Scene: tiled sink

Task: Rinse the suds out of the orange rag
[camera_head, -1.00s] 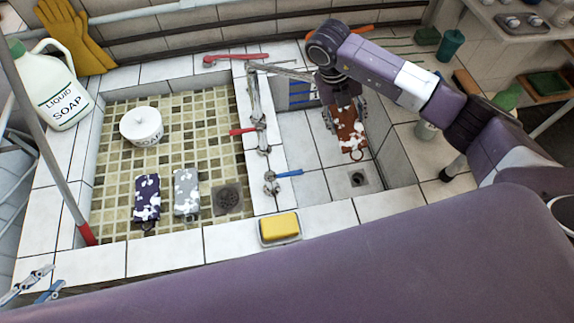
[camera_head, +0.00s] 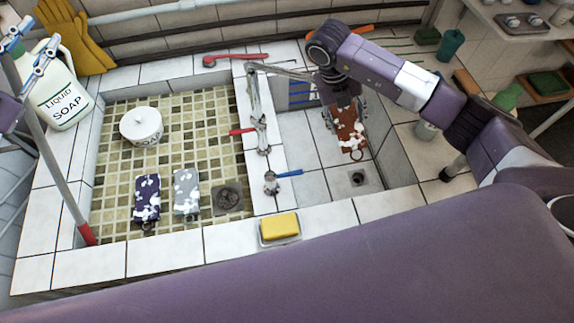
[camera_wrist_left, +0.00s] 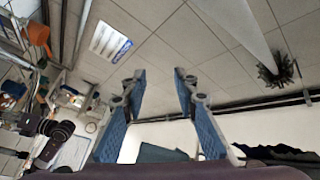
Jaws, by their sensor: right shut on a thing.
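The orange rag (camera_head: 350,138), spotted with white suds, hangs in the right basin (camera_head: 376,178), above its drain, in the head view. My right gripper (camera_head: 345,108) is shut on the rag's upper part. The spout of the tap (camera_head: 285,71) reaches toward that gripper; its tip is hidden behind the gripper, and I cannot make out running water. My left gripper (camera_head: 31,46) is raised at the far left, near the soap jug. In the left wrist view its fingers (camera_wrist_left: 157,75) are apart with nothing between them.
A yellow sponge (camera_head: 280,226) sits in a dish on the front ledge. The liquid soap jug (camera_head: 62,95) and yellow gloves (camera_head: 72,38) stand at left.

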